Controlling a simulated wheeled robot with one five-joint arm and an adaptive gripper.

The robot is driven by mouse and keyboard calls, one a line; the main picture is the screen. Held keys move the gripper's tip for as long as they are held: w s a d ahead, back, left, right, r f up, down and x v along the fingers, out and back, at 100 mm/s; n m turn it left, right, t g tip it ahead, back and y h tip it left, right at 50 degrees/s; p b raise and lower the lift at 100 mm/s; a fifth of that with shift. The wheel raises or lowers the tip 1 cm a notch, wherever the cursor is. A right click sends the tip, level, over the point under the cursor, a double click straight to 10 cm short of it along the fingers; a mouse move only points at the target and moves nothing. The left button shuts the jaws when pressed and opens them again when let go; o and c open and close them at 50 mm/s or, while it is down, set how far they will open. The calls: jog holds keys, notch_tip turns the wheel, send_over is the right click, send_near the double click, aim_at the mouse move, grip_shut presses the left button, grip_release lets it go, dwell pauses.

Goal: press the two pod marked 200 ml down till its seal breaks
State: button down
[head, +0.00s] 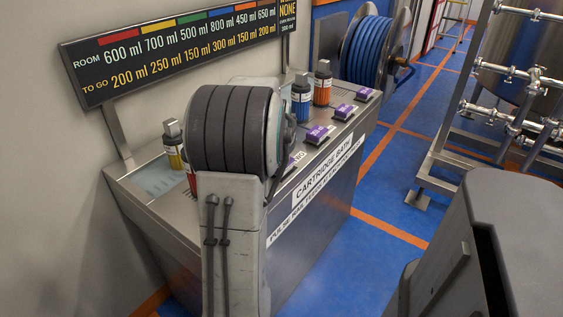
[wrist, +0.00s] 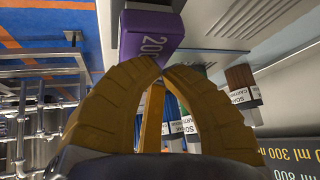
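In the wrist view a purple pod marked 200 (wrist: 150,36) is just beyond my fingertips; the rest of its marking is cut off or covered. My gripper (wrist: 162,66) has its two yellow fingers brought together at the tips, with nothing between them. The tips overlap the pod's edge in the picture; I cannot tell whether they touch it. In the head view several purple pods sit along the bench's front edge, among them a far pod (head: 364,94), a middle pod (head: 343,112) and a nearer pod (head: 317,134). Their markings are too small to read. My arm hides my gripper there.
The steel cartridge bath (head: 140,196) holds upright cartridges: yellow (head: 175,158), blue (head: 300,102) and orange (head: 322,90), with a red one partly hidden. A volume sign (head: 180,55) stands behind. A hose reel (head: 368,50) is beyond. Blue floor (head: 385,205) is open to the right.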

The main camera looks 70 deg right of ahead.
jog(key=shift+f+b, duration=0.45)
jog(key=shift+f, duration=0.15)
dwell(0.3)
jog(key=shift+r, duration=0.15)
jog(key=shift+r+p, duration=0.9)
jog(key=shift+r, duration=0.2)
jog(key=shift+r+p, duration=1.95)
jog(key=shift+r, duration=0.6)
jog(key=shift+f, duration=0.1)
